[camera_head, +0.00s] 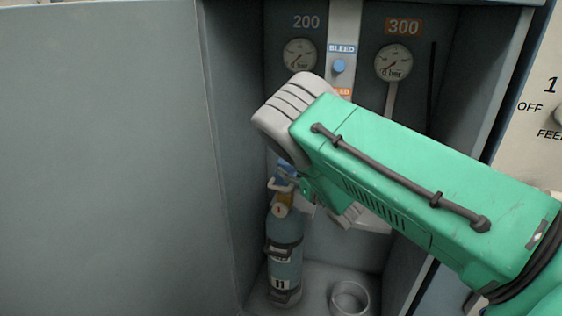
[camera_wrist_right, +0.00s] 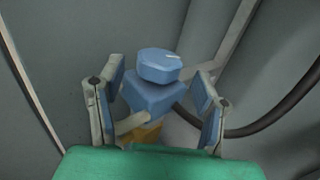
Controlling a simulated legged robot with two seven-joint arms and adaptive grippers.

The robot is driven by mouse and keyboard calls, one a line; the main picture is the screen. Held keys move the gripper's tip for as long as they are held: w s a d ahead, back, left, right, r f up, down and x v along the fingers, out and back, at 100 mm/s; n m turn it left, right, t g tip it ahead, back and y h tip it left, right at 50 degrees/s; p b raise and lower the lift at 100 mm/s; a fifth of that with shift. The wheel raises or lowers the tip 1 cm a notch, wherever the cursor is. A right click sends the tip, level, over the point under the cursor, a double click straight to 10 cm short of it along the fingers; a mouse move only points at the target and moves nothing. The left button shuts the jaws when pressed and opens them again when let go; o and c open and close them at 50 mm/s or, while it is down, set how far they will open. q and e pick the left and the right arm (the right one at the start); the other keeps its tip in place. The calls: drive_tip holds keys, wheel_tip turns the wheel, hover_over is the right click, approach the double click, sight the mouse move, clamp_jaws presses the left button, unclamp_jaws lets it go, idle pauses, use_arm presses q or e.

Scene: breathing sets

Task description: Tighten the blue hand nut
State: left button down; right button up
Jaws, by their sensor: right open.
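The blue hand nut (camera_wrist_right: 160,66) shows in the right wrist view as a faceted blue knob on top of a blue block (camera_wrist_right: 150,96). My right gripper (camera_wrist_right: 163,84) is open, with one blue-padded finger on each side of the nut and block. Gaps show between the pads and the nut. In the head view a small blue part (camera_head: 286,168) shows above the gas cylinder (camera_head: 285,240), partly hidden by my green right arm, which also hides most of the right gripper. My left gripper is not in view.
The cylinder stands upright in a grey cabinet recess, beside an empty ring holder (camera_head: 350,298). Two gauges (camera_head: 394,62) and a blue bleed button (camera_head: 339,66) are on the back wall. A dark hose (camera_wrist_right: 275,127) runs right of the gripper. A large grey panel (camera_head: 100,150) fills the left.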

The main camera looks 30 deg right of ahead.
drive_tip(key=w+b, duration=0.1)
drive_tip(key=w, duration=0.6)
drive_tip(key=shift+w, duration=0.1)
drive_tip(key=c, duration=1.1)
drive_tip(key=shift+w+f, duration=0.1)
drive_tip(key=shift+f, duration=0.1)
clamp_jaws()
drive_tip(key=shift+f, duration=0.1)
